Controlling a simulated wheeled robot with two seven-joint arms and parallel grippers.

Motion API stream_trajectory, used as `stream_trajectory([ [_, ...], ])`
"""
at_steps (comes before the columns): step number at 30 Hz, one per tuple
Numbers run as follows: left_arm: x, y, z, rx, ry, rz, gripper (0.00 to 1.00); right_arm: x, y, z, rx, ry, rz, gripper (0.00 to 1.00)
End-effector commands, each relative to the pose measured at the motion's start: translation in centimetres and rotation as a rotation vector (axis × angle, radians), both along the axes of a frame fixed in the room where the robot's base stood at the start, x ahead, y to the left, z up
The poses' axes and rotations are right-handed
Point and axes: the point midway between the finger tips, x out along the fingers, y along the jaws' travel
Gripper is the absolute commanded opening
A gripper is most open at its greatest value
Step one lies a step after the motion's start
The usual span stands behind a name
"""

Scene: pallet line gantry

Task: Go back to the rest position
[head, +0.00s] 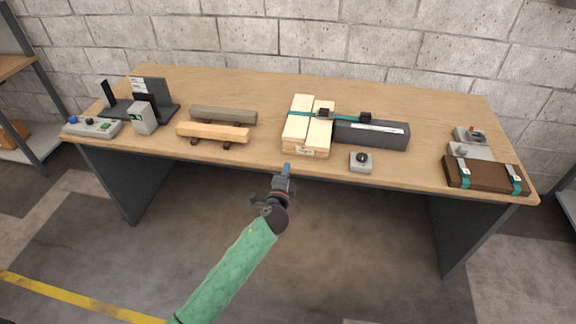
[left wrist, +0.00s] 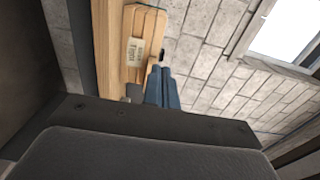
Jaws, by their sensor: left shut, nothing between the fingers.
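My left gripper (head: 287,169) is shut and empty in front of the table's front edge, a little below the strapped stack of pale wooden boards (head: 296,128). Its closed blue fingers also show in the left wrist view (left wrist: 162,88). In that view the boards (left wrist: 143,22) with a paper label stand beyond the fingertips, apart from them. My left arm has a green sleeve and comes in from the bottom of the head view. My right gripper is in neither view.
The wooden table (head: 400,90) holds a dark grey long box (head: 372,135), a small knob box (head: 361,162), wooden beams (head: 213,133), a control panel (head: 92,127), a grey device (head: 143,118) and a brown strapped case (head: 485,176). The floor before the table is clear.

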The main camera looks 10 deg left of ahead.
Motion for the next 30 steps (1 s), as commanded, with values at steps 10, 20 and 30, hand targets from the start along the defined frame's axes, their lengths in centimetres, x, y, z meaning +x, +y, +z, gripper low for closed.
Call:
stream_trajectory([
  [10, -0.7, 0.0, 0.1, 0.0, -0.001, 0.0, 0.0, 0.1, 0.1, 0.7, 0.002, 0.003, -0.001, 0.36],
  [20, -0.7, 0.0, 0.1, -0.003, -0.001, -0.001, 0.0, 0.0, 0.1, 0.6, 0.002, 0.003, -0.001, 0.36],
  [30, -0.8, 1.6, -2.4, -0.257, 0.103, 0.095, 0.0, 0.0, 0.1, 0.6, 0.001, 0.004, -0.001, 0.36],
])
